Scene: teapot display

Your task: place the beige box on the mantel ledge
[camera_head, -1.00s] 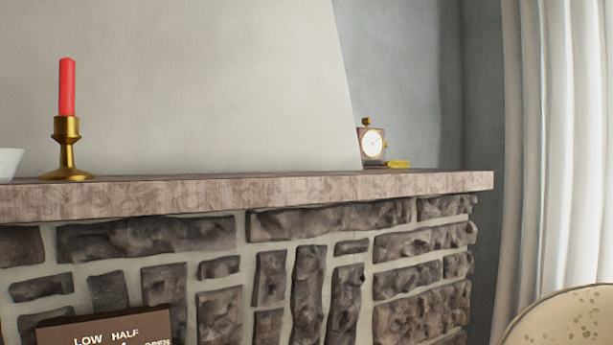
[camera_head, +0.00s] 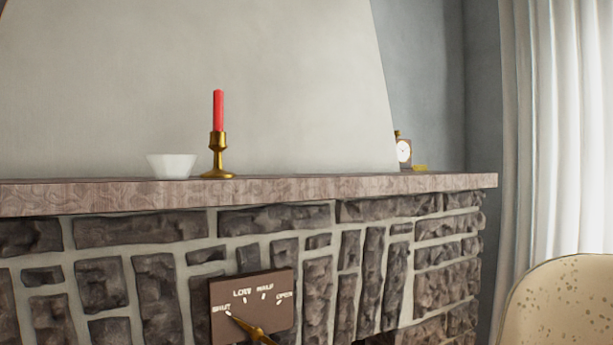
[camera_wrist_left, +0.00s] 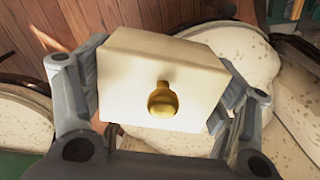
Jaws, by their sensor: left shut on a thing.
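The beige box (camera_wrist_left: 150,78) has a round brass knob on the face toward the camera. In the left wrist view my left gripper (camera_wrist_left: 165,90) is shut on it, with a finger pad against each side. The box and both grippers are out of the head view. The mantel ledge (camera_head: 300,188) runs across the head view as a long brownish slab above a stone front. My right gripper is not in view.
On the ledge stand a white bowl (camera_head: 172,166), a brass candlestick with a red candle (camera_head: 218,112), and a small clock (camera_head: 403,151) near the right end. The ledge is bare between candlestick and clock. A speckled beige chair (camera_head: 560,310) stands at lower right.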

